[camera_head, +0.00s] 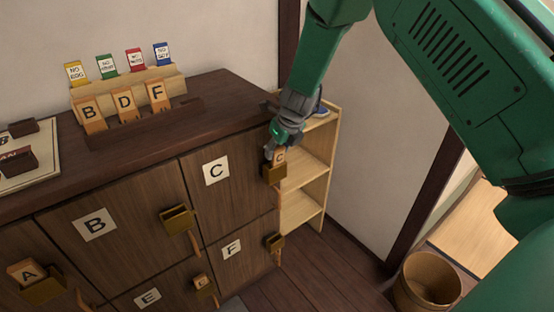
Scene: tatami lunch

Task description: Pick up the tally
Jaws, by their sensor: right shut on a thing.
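My right gripper (276,146) reaches down from above to the right front edge of the dark wooden cabinet. It is shut on a small wooden tally marked C (280,157). The tally is upright at the brass lock (274,174) on the locker door marked C (216,171). The fingers hide its upper part, and I cannot tell whether its lower end is still inside the lock. Other tallies B (88,111), D (125,102) and F (157,94) stand in a wooden rack on the cabinet top. My left gripper is not in view.
Several coloured tags stand in a tiered holder (130,82) behind the rack. Tally A (27,272) sits at a lock at lower left. A light wooden shelf (304,169) stands close to the right of the cabinet. A round wooden bin (428,281) is on the floor at lower right.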

